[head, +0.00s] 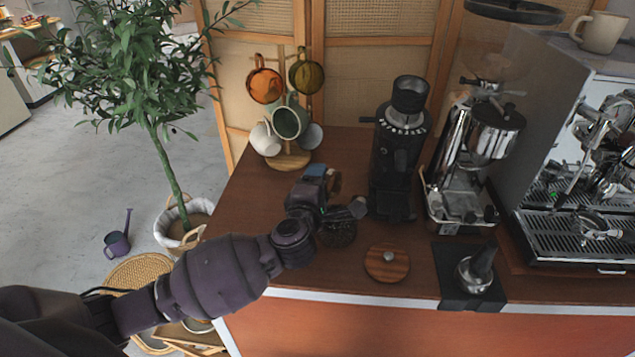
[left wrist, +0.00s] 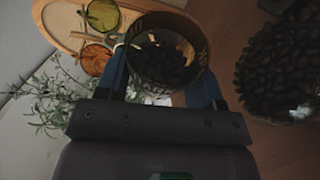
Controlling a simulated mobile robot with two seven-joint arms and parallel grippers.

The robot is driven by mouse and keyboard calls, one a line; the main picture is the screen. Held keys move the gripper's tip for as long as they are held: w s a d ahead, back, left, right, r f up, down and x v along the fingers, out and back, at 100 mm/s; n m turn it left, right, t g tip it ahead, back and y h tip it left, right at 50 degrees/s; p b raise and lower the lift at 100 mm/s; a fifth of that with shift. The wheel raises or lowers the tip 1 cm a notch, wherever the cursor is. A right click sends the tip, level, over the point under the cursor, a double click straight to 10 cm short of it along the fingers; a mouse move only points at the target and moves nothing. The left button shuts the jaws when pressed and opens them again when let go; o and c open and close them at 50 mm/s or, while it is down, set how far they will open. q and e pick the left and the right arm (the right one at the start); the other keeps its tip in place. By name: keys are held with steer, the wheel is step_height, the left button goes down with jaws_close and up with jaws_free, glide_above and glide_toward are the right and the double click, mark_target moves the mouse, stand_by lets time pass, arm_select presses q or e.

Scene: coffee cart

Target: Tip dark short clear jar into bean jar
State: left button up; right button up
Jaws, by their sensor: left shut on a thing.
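My left gripper (head: 328,190) is over the left part of the cart top, shut on the short clear jar. In the left wrist view the jar (left wrist: 196,32) sits between the two fingers (left wrist: 163,88), with dark beans inside it. In the head view the gripper mostly hides it; a small brown part (head: 335,183) shows. The bean jar (head: 338,235) stands on the cart just below and in front of the gripper, partly covered by it. In the left wrist view the bean jar (left wrist: 280,75) is full of dark beans, to the right of and apart from the held jar. My right gripper is out of view.
A round wooden lid (head: 388,264) lies right of the bean jar. A black grinder (head: 395,160) stands close behind. A mug tree (head: 290,160) is at the back left. A tamper on a black mat (head: 470,290), a second grinder and the espresso machine (head: 570,150) are at right.

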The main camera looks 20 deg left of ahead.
arm_select(q)
steer(key=shift+r, duration=0.2)
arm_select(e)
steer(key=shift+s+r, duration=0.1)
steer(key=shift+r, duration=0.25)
arm_select(q)
steer(key=shift+d+r+m+t+p, duration=0.1)
steer(key=shift+m+t+p, duration=0.2)
steer(key=shift+m+p, duration=0.3)
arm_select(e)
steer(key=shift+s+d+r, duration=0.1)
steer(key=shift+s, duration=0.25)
arm_select(q)
steer(key=shift+d+r+m, duration=0.1)
steer(key=shift+m, duration=0.2)
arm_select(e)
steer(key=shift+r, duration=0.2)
arm_select(q)
steer(key=shift+s+d+r+m+t+p, duration=0.1)
steer(key=shift+d+r+m+t+p, duration=0.1)
steer(key=shift+m+t+p, duration=0.35)
steer(key=shift+m, duration=0.35)
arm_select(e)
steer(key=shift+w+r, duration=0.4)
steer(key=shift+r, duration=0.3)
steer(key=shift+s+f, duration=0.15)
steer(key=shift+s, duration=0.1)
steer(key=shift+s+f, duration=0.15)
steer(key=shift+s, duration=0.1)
